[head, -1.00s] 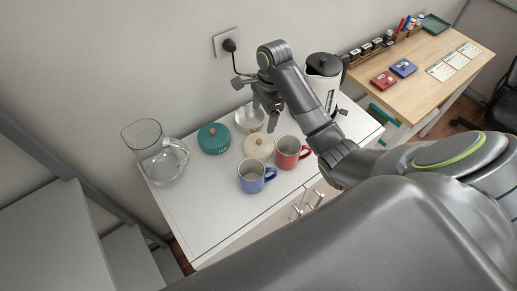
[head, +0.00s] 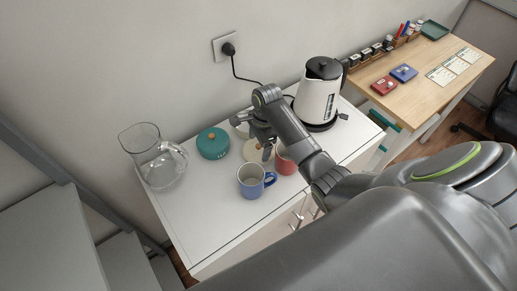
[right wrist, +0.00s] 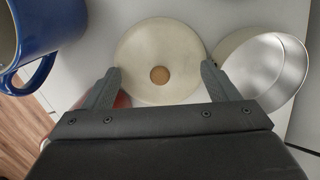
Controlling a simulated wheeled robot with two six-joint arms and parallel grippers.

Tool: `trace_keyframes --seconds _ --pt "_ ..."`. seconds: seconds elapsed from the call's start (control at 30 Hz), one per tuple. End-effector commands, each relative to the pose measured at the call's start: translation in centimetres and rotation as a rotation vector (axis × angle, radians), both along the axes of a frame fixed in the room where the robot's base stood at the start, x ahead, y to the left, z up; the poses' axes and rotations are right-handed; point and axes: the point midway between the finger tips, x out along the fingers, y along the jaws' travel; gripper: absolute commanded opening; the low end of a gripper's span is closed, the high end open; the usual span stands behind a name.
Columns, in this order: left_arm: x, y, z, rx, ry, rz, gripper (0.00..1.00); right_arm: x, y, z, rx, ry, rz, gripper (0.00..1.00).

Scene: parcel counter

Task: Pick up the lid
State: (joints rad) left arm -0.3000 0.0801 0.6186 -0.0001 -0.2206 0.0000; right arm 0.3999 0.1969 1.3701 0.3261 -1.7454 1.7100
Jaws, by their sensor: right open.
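The cream round lid (head: 251,152) with a small wooden knob lies on the white counter between the teal canister and the red mug. It shows from above in the right wrist view (right wrist: 160,42), knob near its middle. My right gripper (head: 256,139) is over the lid and hides part of it. In the wrist view its fingers (right wrist: 160,70) are spread on either side of the lid's near part, with nothing held. Whether they touch the rim I cannot tell. An open metal-lined tin (right wrist: 265,70) is beside the lid, mostly hidden in the head view. My left gripper is not in view.
A blue mug (head: 250,182) and a partly hidden red mug (head: 285,162) stand close in front. The teal canister (head: 212,143) is left of the lid, a glass jug (head: 158,165) further left. A kettle (head: 318,95) stands behind right. The counter's front left is clear.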

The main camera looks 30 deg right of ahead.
Motion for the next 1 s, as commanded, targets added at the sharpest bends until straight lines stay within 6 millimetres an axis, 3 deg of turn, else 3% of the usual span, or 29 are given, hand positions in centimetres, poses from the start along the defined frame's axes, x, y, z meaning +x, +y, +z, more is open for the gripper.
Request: trace_keyframes --seconds 0.1,0.7,1.0 --pt "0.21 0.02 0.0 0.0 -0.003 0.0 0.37 0.0 0.0 0.01 0.0 0.0 0.0 0.8" --pt "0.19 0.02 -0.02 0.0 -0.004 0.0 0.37 -0.1 -0.02 -0.12 0.0 0.004 -0.001 0.01" --pt "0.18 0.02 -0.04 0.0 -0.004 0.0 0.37 -0.24 -0.03 -0.29 0.0 0.008 -0.001 0.0"
